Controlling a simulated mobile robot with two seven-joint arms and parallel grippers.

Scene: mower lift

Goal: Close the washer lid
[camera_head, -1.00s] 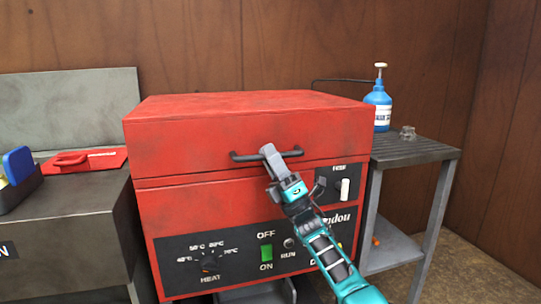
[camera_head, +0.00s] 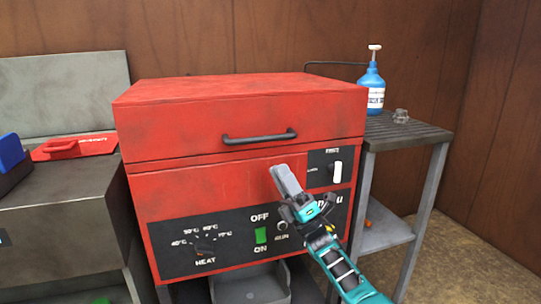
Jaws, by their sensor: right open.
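The washer (camera_head: 205,195) is a red box-shaped machine in the middle of the head view, with a dark control panel low on its front. Its red lid (camera_head: 180,127) lies level on the body, with only a thin seam showing between them. A black bar handle (camera_head: 260,137) is on the lid's front. My right gripper (camera_head: 287,181) is open and empty in front of the washer's body, below and slightly right of the handle, apart from it. My left gripper is not in view.
A slatted side table (camera_head: 415,134) at the right holds a blue pump bottle (camera_head: 372,88) and a small metal part (camera_head: 400,116). A grey bench (camera_head: 70,192) at the left holds a red flat piece (camera_head: 75,147) and a blue item (camera_head: 10,152). A grey tray (camera_head: 250,287) sits below the washer.

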